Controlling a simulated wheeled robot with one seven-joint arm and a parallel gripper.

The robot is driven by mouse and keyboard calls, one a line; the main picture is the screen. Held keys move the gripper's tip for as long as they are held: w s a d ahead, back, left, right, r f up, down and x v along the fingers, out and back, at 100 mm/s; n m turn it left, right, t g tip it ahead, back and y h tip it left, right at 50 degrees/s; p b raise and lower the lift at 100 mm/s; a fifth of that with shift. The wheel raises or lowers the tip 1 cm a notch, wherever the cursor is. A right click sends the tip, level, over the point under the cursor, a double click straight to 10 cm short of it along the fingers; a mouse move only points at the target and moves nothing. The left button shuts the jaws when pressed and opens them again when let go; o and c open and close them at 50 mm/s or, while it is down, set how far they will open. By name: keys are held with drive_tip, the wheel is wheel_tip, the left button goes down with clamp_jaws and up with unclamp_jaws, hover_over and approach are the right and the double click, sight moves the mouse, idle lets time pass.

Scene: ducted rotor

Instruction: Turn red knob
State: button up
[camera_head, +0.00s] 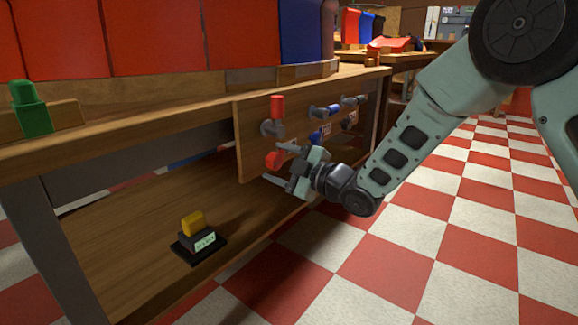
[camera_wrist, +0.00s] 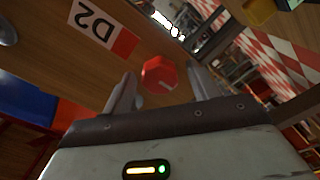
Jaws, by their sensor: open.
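The red knob (camera_head: 275,159) sits low on the upright wooden panel under the table's front edge. In the wrist view the red knob (camera_wrist: 159,75) has an angular outline and shows between my fingers. My gripper (camera_head: 275,165) is open, with one finger on each side of the knob. In the wrist view my gripper (camera_wrist: 163,90) has its fingers apart, and I cannot tell whether either touches the knob. Another red part (camera_head: 277,106) on a grey fitting is higher on the same panel.
The wooden panel (camera_head: 248,130) also carries blue and dark fittings (camera_head: 325,110) to the right. A D2 label (camera_wrist: 97,22) is near the knob. A yellow switch on a dark base (camera_head: 195,228) rests on the lower shelf. The checkered floor (camera_head: 400,255) is clear.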

drive_tip(key=p+v, duration=0.6)
drive_tip(key=v, duration=1.1)
drive_tip(key=shift+s+d, duration=0.1)
drive_tip(key=s+d+r+m+g+h+p, duration=0.1)
drive_tip(key=s+r+m+g+h+p, duration=0.25)
drive_tip(key=s, duration=0.55)
drive_tip(key=s+r+m+g+h+p, duration=0.3)
drive_tip(key=s+m+g+h, duration=0.15)
drive_tip(key=s, duration=0.55)
drive_tip(key=s+d+r+m+g+h+p, duration=0.1)
drive_tip(key=s+r+m+g+h+p, duration=0.3)
drive_tip(key=s, duration=0.5)
wheel_tip(320, 180, up, 37)
drive_tip(key=m+t+h+p, duration=0.1)
drive_tip(key=p, duration=3.5)
drive_tip(key=shift+s+f+h, duration=0.2)
drive_tip(key=shift+f+h, duration=0.05)
drive_tip(key=shift+h, duration=0.05)
drive_tip(key=shift+d, duration=0.1)
